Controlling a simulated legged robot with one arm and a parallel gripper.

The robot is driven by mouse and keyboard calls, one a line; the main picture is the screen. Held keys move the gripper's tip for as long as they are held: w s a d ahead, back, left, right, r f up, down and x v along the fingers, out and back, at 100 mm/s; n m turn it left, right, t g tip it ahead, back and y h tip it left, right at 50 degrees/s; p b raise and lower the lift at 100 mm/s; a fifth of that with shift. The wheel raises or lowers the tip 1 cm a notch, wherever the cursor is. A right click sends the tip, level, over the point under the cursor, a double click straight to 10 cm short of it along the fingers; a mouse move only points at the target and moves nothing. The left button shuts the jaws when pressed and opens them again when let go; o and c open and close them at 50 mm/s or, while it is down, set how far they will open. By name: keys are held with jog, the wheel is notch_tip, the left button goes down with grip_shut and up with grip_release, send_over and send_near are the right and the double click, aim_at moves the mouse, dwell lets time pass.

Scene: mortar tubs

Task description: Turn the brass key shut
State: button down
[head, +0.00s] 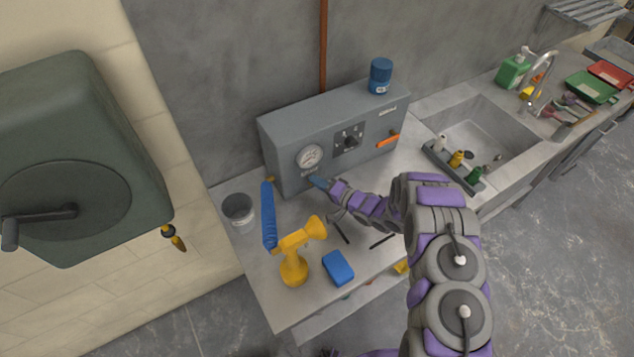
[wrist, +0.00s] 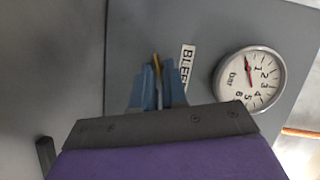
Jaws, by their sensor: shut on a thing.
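The brass key (wrist: 156,61) shows in the wrist view as a thin yellow edge against the grey panel. My gripper (wrist: 158,78) is shut on it, with one blue finger on each side. The fingers and wrist hide most of the key, so its turn angle cannot be told. A white label (wrist: 186,68) reading "BLEE…" is just right of the fingers, partly covered. In the head view my gripper (head: 317,182) is at the lower front of the grey control box (head: 285,142), below the gauge, and the key is hidden there.
The round pressure gauge (wrist: 249,80) is close to the right of my fingers; it also shows in the head view (head: 310,157).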

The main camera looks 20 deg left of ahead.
jog(key=shift+w+d+f+m+y, duration=0.2)
jog(key=shift+w+d+m+y, duration=0.15)
jog(key=shift+m, duration=0.55)
dwell(0.8)
jog(key=shift+s+f+m+y+b, duration=0.1)
jog(key=shift+f+m+y+b, duration=0.2)
jog(key=shift+m, duration=0.4)
jog(key=shift+s+a, duration=0.1)
jog(key=c, duration=1.2)
grip_release()
jog(key=shift+r, duration=0.15)
jog(key=v, duration=1.7)
jog(key=shift+f, duration=0.25)
